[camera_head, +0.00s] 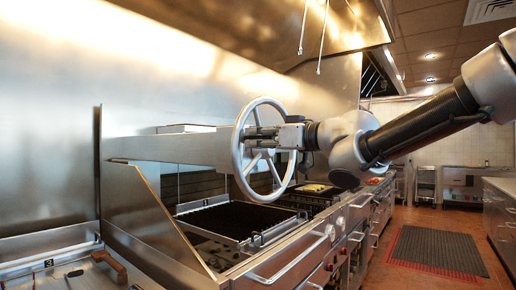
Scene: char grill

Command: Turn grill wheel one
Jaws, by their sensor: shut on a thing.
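The grill wheel (239,166) is a large silver spoked wheel. It stands upright on the end of a horizontal metal arm (170,149) above the char grill (240,219). My gripper (262,133) reaches in from the right at the wheel's upper part, with its fingers among the rim and spokes. It is shut on the wheel. The exact contact of the fingertips is too small to tell.
The grill's front has rails (292,258) and knobs. A slanted metal side panel (150,215) stands at left. A hood (270,25) hangs above, with two thin rods dangling from it. A dark mat (437,249) lies on the open floor at right.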

